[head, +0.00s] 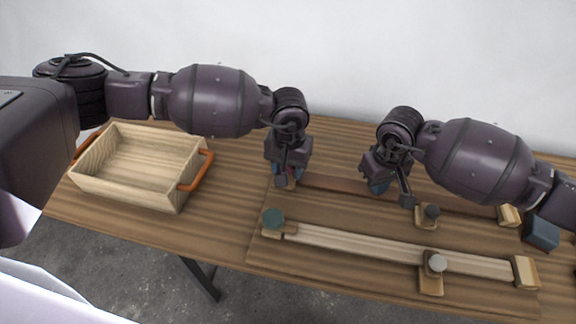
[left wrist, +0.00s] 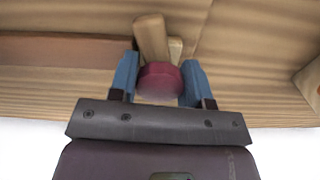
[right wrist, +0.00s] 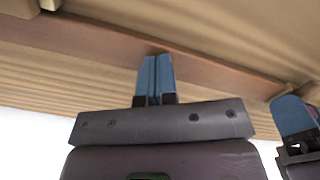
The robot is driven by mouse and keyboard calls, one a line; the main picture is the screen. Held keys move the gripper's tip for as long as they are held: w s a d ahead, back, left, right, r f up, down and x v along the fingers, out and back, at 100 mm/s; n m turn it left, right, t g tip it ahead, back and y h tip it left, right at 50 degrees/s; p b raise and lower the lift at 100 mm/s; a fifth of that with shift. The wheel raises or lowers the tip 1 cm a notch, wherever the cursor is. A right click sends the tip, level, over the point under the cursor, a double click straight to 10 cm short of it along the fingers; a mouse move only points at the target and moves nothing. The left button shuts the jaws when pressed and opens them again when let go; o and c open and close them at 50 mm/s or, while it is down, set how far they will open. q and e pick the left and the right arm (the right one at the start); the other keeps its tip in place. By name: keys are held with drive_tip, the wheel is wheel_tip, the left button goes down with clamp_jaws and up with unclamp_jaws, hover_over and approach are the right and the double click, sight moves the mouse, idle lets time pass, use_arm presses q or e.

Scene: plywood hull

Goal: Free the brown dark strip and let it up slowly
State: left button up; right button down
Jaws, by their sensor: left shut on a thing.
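The brown dark strip (head: 335,184) lies along the back of the board, and also shows in the right wrist view (right wrist: 215,72). My left gripper (head: 289,180) is at its left end, shut on a dark red knob (left wrist: 160,78). A wooden turning piece (left wrist: 151,38) sticks out from under this knob, past the strip's end. My right gripper (head: 377,188) has its fingers together, tips at the strip's middle; whether they press on it I cannot tell. A dark grey knob (head: 432,211) on a wooden piece stands at the strip's right part.
A wooden tray (head: 125,185) with orange handles stands left. A dark blue block (head: 542,233) is at the right.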

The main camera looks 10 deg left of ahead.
use_arm(q)
drive_tip(key=shift+d+r+m, duration=0.2)
drive_tip(key=shift+d+m, duration=0.1)
use_arm(e)
drive_tip(key=shift+f, duration=0.2)
use_arm(q)
drive_tip(key=shift+m, duration=1.3)
use_arm(e)
drive_tip(key=shift+s, duration=0.1)
use_arm(q)
drive_tip(key=o, duration=1)
drive_tip(key=shift+c, duration=0.2)
use_arm(e)
drive_tip(key=shift+d, duration=0.15)
use_arm(q)
drive_tip(key=shift+o, duration=0.2)
drive_tip(key=shift+a+f, duration=0.15)
drive_tip(key=shift+a, duration=0.05)
drive_tip(key=shift+a+r, duration=0.1)
drive_tip(key=shift+r, duration=3.3)
drive_tip(key=shift+r, duration=0.1)
use_arm(e)
drive_tip(key=shift+r, duration=0.15)
